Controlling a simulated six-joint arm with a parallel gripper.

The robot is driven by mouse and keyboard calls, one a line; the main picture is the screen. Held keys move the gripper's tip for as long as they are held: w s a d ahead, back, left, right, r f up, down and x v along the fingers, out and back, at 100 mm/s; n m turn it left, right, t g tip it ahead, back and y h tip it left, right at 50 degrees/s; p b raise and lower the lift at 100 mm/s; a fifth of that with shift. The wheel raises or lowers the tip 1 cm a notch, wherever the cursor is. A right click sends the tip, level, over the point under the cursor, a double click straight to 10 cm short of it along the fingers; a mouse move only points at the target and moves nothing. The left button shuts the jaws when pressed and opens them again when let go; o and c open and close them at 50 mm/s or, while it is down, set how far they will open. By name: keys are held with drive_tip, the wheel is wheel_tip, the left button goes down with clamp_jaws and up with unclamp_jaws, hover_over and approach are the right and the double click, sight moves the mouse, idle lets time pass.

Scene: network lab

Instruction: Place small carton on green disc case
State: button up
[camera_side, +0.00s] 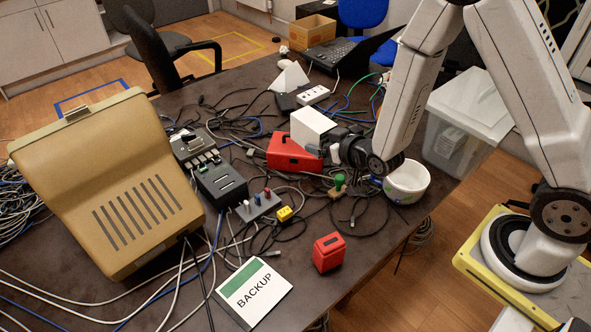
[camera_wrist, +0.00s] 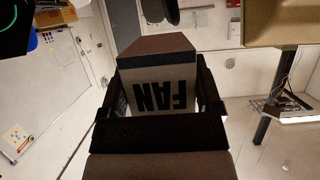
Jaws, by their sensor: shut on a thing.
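The small carton (camera_side: 312,127) is a white box held in my gripper (camera_side: 329,146), above the middle of the table in the side view. In the wrist view the carton (camera_wrist: 158,92) shows a pale face with upside-down "FAN" lettering and a brown end. The two dark fingers of my gripper (camera_wrist: 160,80) stand on either side of it, shut on it. The green disc case (camera_side: 254,292) lies flat near the table's front edge, white with a green band and the word "BACKUP". It is well apart from the carton, toward the front left.
A red box (camera_side: 293,153) sits just below the carton. A white bowl (camera_side: 407,182), a green-knobbed stamp (camera_side: 339,185), a red canister (camera_side: 328,252) and a yellow block (camera_side: 285,214) stand nearby. A large beige case (camera_side: 108,180) fills the left. Cables cover much of the table.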

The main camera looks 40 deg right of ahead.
sight(319, 118)
drive_tip(key=w+r, duration=0.1)
drive_tip(key=r, duration=0.1)
drive_tip(key=w+d+r, duration=0.1)
drive_tip(key=r, duration=0.1)
drive_tip(key=w+r, duration=0.1)
drive_tip(key=r, duration=0.1)
drive_tip(key=shift+w+d, duration=0.3)
drive_tip(key=shift+d, duration=0.1)
drive_tip(key=shift+s+a+f, duration=0.2)
drive_tip(key=shift+s+f, duration=0.05)
drive_tip(key=shift+f, duration=0.3)
drive_tip(key=s+a+f, duration=0.2)
drive_tip(key=s+f, duration=1.3)
drive_tip(key=s, duration=0.4)
drive_tip(key=shift+s+a, duration=0.3)
drive_tip(key=shift+f, duration=2.85)
